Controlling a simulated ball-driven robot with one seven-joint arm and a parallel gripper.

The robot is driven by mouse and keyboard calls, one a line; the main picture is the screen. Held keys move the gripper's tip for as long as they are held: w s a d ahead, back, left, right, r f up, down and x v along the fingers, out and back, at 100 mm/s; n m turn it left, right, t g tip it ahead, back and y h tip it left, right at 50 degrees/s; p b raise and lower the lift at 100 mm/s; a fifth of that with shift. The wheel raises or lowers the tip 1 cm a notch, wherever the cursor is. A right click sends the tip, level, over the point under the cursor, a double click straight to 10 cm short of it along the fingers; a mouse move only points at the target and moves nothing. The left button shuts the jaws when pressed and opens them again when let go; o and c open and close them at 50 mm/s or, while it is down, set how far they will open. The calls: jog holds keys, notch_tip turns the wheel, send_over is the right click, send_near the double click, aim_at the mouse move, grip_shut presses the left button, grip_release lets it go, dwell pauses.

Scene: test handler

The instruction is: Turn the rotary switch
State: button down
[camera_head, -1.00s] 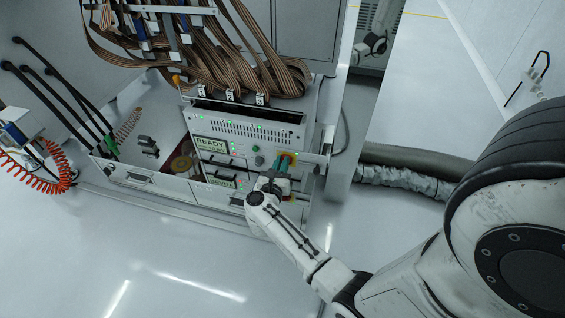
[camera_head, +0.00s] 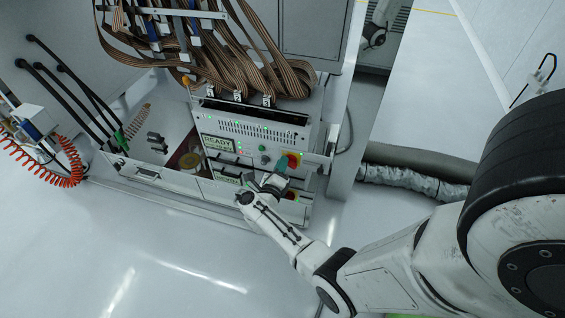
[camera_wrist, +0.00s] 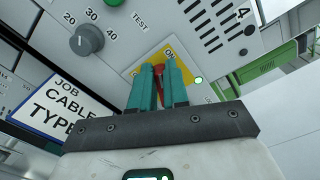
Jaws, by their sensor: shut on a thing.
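The rotary switch (camera_wrist: 158,69) is a red handle on a yellow plate (camera_wrist: 203,93) in the wrist view, between my teal fingers. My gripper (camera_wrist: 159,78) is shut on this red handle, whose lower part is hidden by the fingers. In the head view, the red switch (camera_head: 293,159) shows at the right of the machine's front panel. My gripper (camera_head: 281,168) reaches it from below and left. How far the switch is turned is hard to tell.
A grey dial (camera_wrist: 87,40) marked 20, 30, 40 and TEST sits left of the switch. A job label (camera_wrist: 62,104) is close to my fingers. The floor in front is clear.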

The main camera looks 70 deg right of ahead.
jog(key=n, duration=0.2)
jog(key=f+n, duration=0.1)
jog(key=n, duration=0.2)
jog(key=shift+w+f+p, duration=0.1)
jog(key=shift+w+p, duration=0.05)
jog(key=shift+p, duration=0.2)
jog(key=shift+n, duration=0.4)
jog(key=c, duration=1.1)
grip_release()
jog(key=a+p, duration=0.1)
jog(key=a, duration=0.2)
jog(key=a+p, duration=0.1)
jog(key=a, duration=0.3)
jog(key=s+a+p, duration=0.1)
jog(key=a, duration=0.3)
jog(key=shift+d, duration=0.1)
